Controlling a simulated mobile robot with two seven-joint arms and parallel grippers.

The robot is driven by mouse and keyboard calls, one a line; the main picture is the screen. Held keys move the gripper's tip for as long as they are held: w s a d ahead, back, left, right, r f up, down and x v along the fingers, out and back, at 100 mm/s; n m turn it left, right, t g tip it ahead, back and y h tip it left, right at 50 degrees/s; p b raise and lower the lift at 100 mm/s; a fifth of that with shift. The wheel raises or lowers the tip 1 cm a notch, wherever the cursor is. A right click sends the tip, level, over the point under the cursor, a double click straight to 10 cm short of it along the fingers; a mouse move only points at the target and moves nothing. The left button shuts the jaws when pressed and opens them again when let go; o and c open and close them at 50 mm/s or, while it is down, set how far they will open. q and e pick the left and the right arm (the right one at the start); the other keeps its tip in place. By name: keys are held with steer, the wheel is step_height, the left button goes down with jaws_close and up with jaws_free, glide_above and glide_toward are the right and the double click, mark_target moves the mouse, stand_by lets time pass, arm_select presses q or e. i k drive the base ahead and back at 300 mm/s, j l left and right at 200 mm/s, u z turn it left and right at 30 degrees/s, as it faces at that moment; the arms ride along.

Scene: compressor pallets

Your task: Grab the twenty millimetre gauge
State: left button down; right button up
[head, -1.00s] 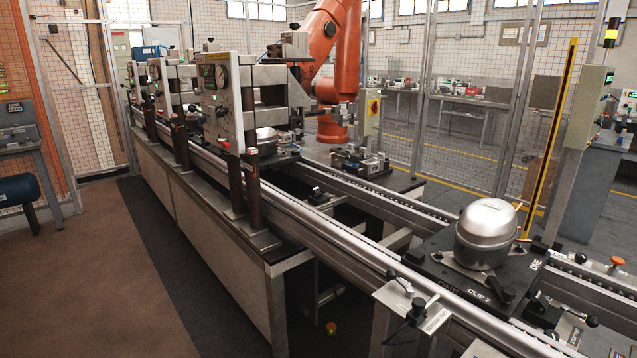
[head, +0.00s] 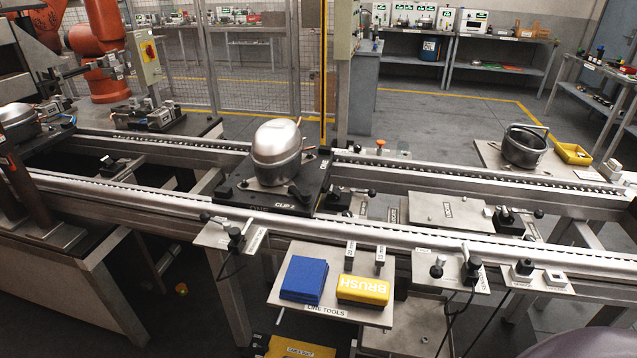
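Two small dark upright pieces with white tags stand at the back of the line tools shelf (head: 345,318): a left piece (head: 350,255) and a right piece (head: 380,262). They may be gauges, but their markings are too small to read, so I cannot tell which, if either, is the twenty millimetre gauge. Neither of my grippers is in view.
Behind the shelf runs the conveyor rail (head: 400,235). A metal compressor (head: 277,152) sits on a black pallet (head: 235,190). Control brackets (head: 450,275) with cables flank the shelf at right.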

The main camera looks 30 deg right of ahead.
mark_target(349, 253)
steer(key=z, duration=1.15)
